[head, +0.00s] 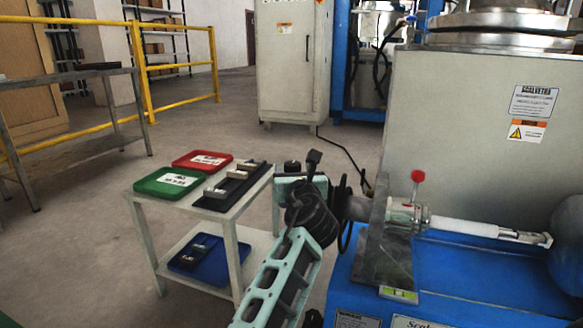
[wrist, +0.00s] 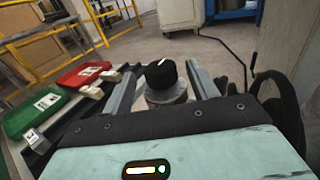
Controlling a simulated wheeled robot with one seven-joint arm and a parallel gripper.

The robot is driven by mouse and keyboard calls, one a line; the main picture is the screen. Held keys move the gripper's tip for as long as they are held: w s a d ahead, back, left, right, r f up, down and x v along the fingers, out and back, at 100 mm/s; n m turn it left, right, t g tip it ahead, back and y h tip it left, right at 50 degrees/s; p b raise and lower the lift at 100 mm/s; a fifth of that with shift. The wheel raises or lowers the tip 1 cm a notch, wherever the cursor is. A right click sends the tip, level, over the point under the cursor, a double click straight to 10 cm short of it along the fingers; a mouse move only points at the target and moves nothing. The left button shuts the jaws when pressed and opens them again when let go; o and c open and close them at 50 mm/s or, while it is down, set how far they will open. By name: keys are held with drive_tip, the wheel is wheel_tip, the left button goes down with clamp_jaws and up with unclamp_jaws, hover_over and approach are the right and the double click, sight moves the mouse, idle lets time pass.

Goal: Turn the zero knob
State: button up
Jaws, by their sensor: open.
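The zero knob (wrist: 161,75) is black with a white mark on top and sits on a round grey base. In the wrist view it stands between the two grey fingers of my open gripper (wrist: 164,66), with a visible gap on each side. I cannot tell how far down the fingers reach beside it. In the head view my gripper (head: 300,184) is beside the small table, left of the blue machine. A small black knob-like shape (head: 291,166) shows there, but my wrist partly blocks this area and the fingers are not clear.
The small table (head: 144,238) holds a green tray (head: 168,183), a red tray (head: 203,161) and a dark rack (head: 236,186) with metal blocks. A black handwheel (wrist: 284,108) is close on the right. The blue machine bench (head: 455,285) stands right. Open floor lies beyond.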

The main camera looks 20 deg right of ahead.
sight(291, 162)
drive_tip(key=shift+w+d+b, duration=0.2)
drive_tip(key=shift+w+b, duration=0.05)
drive_tip(key=shift+w, duration=1.1)
drive_tip(key=shift+w+d+b, duration=0.2)
drive_tip(key=shift+w, duration=1.1)
drive_tip(key=c, duration=1)
